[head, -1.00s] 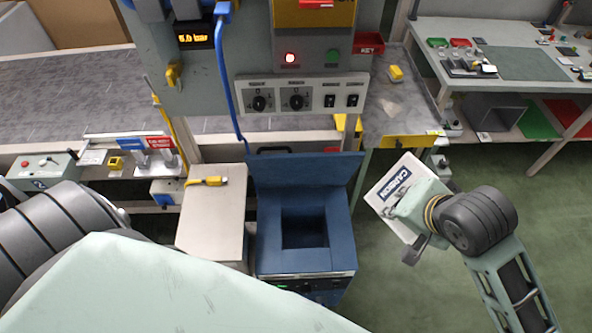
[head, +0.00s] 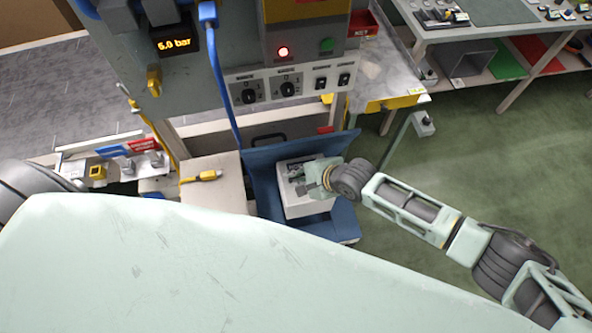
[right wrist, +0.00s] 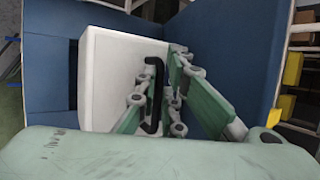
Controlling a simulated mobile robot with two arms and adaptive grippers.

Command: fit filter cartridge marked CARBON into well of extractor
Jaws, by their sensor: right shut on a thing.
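The extractor (head: 345,224) is a blue box with a raised lid at its back. The white filter cartridge (head: 300,208) is over the extractor's top, where its well is, and covers the opening. My right gripper (head: 304,185) is shut on the cartridge. In the right wrist view, the fingers of the right gripper (right wrist: 160,98) close on a black handle (right wrist: 152,90) of the white cartridge (right wrist: 105,75). Blue extractor walls (right wrist: 230,50) stand around it. The CARBON label is not readable now. How deep the cartridge sits cannot be told. My left gripper is not in view.
A pale box (head: 215,180) with a yellow connector (head: 202,176) stands left of the extractor. A control panel (head: 290,88) with knobs and switches is behind, beside a 5.0 bar display (head: 176,45). Green floor is open at the right.

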